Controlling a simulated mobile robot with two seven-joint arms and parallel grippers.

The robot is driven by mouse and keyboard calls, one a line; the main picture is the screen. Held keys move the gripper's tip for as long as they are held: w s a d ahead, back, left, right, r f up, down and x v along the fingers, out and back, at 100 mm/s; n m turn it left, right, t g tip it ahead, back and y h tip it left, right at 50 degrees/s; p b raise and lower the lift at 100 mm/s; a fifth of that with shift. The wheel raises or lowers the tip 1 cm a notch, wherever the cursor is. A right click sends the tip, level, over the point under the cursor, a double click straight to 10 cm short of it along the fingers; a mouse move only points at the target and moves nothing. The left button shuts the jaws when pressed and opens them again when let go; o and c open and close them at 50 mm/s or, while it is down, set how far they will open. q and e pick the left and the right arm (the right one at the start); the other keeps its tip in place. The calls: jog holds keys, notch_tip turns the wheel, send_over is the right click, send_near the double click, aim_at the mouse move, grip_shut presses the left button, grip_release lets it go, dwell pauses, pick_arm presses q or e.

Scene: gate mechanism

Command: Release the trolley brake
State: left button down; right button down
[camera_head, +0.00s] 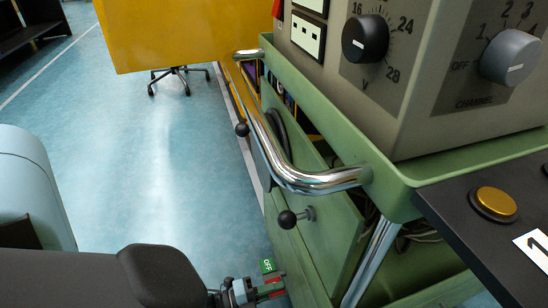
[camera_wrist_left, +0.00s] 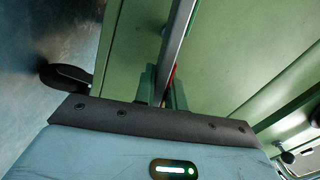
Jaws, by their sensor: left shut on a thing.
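The green trolley (camera_head: 315,235) stands at the right in the head view. Low on its near side is a green label reading OFF (camera_head: 268,265), with a small red part (camera_head: 273,281) just below it. My left gripper (camera_head: 258,291) is down at this spot, shut on what appears to be the brake lever; its fingers are small and partly cut off by my arm. In the left wrist view a grey metal bar (camera_wrist_left: 176,45) runs down to between the fingers, with a red edge (camera_wrist_left: 172,78) beside it. The gripped part is mostly hidden. My right gripper is out of view.
A chrome handle (camera_head: 310,180) and black-knobbed pins (camera_head: 287,220) stick out from the trolley's side. A control box with dials (camera_head: 365,38) sits on top. A black panel with a yellow button (camera_head: 494,203) is at right.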

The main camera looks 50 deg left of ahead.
pick_arm(q)
jog(key=c, duration=1.5)
grip_release()
jog(key=shift+o, duration=0.2)
jog(key=shift+s+a, duration=0.1)
jog(key=shift+s, duration=0.1)
jog(key=p+v, duration=0.1)
jog(key=v, duration=0.6)
jog(key=shift+s, duration=0.2)
